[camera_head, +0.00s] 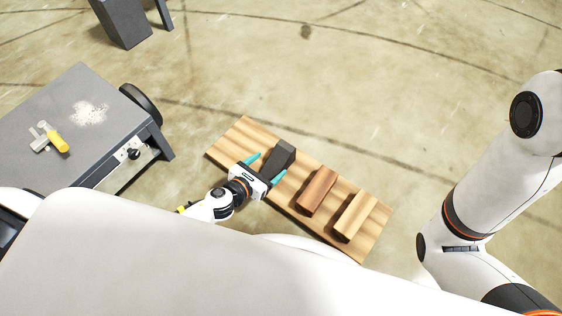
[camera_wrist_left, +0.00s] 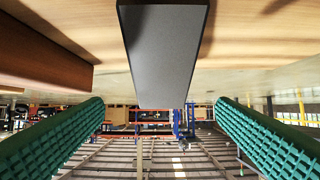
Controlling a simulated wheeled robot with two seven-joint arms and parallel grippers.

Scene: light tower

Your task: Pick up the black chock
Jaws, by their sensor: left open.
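The black chock (camera_head: 278,159) lies on a wooden board (camera_head: 237,135) on the floor, at the left of the row of chocks. My left gripper (camera_head: 265,170) is open, with its teal fingers on either side of the near part of the chock. In the left wrist view the chock (camera_wrist_left: 166,55) is a dark grey block between the two green ribbed fingers (camera_wrist_left: 160,135), with a gap on both sides. My right arm shows at the right, but its gripper is out of view.
A reddish-brown chock (camera_head: 318,190) and a lighter wooden chock (camera_head: 355,216) lie to the right on the board. A grey table (camera_head: 75,120) with a yellow-handled tool (camera_head: 57,141) stands at the left.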

